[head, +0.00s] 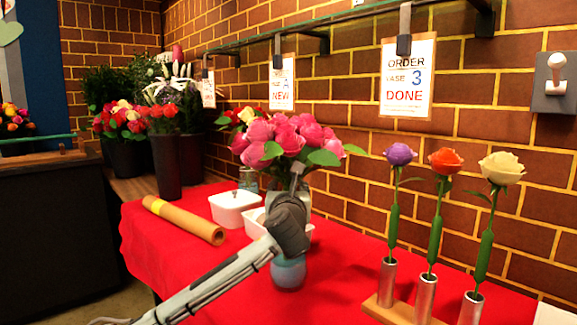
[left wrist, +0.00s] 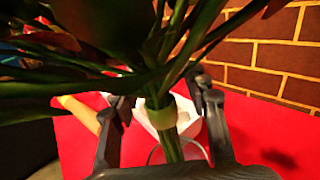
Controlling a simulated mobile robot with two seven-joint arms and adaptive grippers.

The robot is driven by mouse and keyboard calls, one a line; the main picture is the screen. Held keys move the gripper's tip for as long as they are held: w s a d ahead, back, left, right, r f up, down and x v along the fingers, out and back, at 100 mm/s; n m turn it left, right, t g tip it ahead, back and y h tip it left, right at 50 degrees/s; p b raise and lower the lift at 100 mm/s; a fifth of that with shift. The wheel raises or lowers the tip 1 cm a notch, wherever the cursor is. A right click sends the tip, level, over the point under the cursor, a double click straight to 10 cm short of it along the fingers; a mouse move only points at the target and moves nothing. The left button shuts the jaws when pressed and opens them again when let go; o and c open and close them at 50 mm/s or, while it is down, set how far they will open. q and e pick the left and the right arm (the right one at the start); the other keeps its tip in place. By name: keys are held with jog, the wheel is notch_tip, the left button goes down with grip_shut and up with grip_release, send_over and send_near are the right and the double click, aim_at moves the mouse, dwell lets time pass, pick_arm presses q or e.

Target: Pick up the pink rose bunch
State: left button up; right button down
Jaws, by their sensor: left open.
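The pink rose bunch (head: 280,137) stands upright over the red-covered table, with green leaves around its blooms. Its stems, with a pale band (left wrist: 160,117) around them, show in the left wrist view. My left gripper (left wrist: 160,95) is open, with one finger on each side of the banded stems; I cannot tell whether either finger touches them. In the head view my left arm reaches in from the bottom and its wrist hides most of the stems and what they stand in. A blue rounded vessel (head: 288,272) shows below the wrist. My right gripper is not in view.
White tubs (head: 233,207) and a tan paper roll (head: 184,220) lie left of the bunch. A wooden rack (head: 392,310) holds purple, orange and cream roses in metal tubes at right. Dark flower buckets (head: 166,166) stand at back left. A brick wall (head: 345,95) rises behind.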

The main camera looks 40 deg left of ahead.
pick_arm(q)
grip_shut()
dwell(0.3)
dwell(0.4)
